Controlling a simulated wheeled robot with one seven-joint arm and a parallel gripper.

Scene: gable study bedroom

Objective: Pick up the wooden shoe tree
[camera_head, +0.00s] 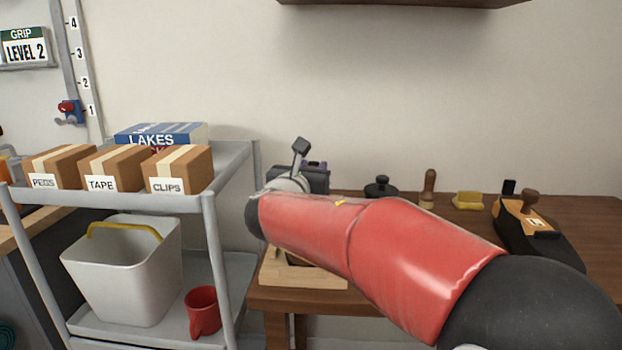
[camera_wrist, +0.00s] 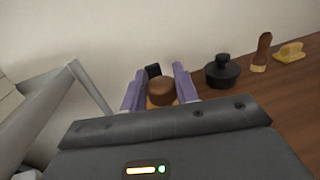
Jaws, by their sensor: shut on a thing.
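My gripper (camera_wrist: 156,88) has its two purple fingers on either side of a round brown wooden knob, the top of a wooden shoe tree (camera_wrist: 161,92). Orange-tan wood shows just below the knob, and a small black upright piece stands behind it. The lower part is hidden by my gripper's body, so I cannot tell whether it sits in a shoe. In the head view my gripper (camera_head: 313,178) is mostly hidden behind my red arm, left of the black pot. Another wooden shoe tree (camera_head: 528,212), with a brown knob and white label, sits in a black shoe (camera_head: 515,238) at right.
A black lidded pot (camera_head: 381,187), a wooden-handled brush (camera_head: 428,188) and a yellow sponge-like block (camera_head: 468,201) stand on the brown desk (camera_head: 600,210). A light wooden tray-like piece (camera_head: 285,274) is at the desk's left end. A grey shelf cart (camera_head: 222,270) with boxes stands left.

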